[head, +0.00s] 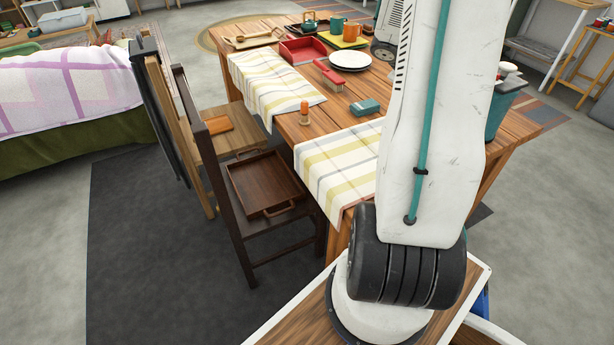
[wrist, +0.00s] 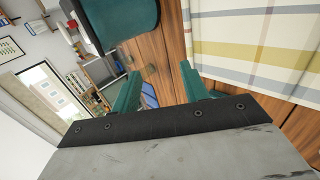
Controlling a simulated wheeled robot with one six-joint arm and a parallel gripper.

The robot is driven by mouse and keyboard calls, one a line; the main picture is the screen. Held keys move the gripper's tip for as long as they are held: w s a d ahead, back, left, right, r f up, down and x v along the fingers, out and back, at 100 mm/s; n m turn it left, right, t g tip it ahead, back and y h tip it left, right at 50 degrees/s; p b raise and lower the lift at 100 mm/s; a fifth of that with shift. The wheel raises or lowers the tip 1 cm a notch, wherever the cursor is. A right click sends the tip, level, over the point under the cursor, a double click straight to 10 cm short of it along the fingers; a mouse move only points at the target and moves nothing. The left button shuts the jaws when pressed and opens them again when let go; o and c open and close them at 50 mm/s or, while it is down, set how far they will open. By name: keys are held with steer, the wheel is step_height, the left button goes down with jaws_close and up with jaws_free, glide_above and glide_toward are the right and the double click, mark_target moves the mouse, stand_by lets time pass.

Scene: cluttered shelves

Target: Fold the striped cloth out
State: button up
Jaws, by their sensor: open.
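Two striped cloths lie on the wooden table in the head view. The near cloth (head: 338,165), white with yellow and grey stripes, hangs over the table's front edge and is partly hidden by my arm. The far cloth (head: 275,88) lies further left and also hangs over the edge. A striped cloth (wrist: 255,38) fills the upper right of the wrist view; I cannot tell for certain which one. My gripper (wrist: 157,88) has its teal fingers apart and nothing visible between them. The cloth lies to the right of the fingers. My gripper is hidden in the head view.
The table (head: 300,122) also holds a brush (head: 328,76), a teal box (head: 365,107), a salt-shaker-like wooden item (head: 304,113), a white plate (head: 350,61) and a red tray (head: 303,50). Chairs stand along the left side; one holds a brown tray (head: 266,184). A teal bin (wrist: 120,15) shows in the wrist view.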

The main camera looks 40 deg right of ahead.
steer(key=v, duration=0.4)
steer(key=shift+a+r, duration=0.25)
steer(key=shift+r, duration=0.05)
stand_by(0.4)
steer(key=s+a+r+n+t+y, duration=0.1)
steer(key=s+a+r+y, duration=0.2)
steer(key=a, duration=1.3)
steer(key=s+a+r+n+t+y, duration=0.1)
steer(key=s+a+r+y, duration=0.2)
steer(key=a, duration=1.4)
steer(key=s+a+r+n+t+y, duration=0.1)
steer(key=s+a+r+t+y, duration=0.1)
steer(key=a, duration=1.5)
steer(key=shift+s+r+y, duration=0.4)
steer(key=shift+s+r, duration=0.2)
steer(key=shift+r, duration=0.05)
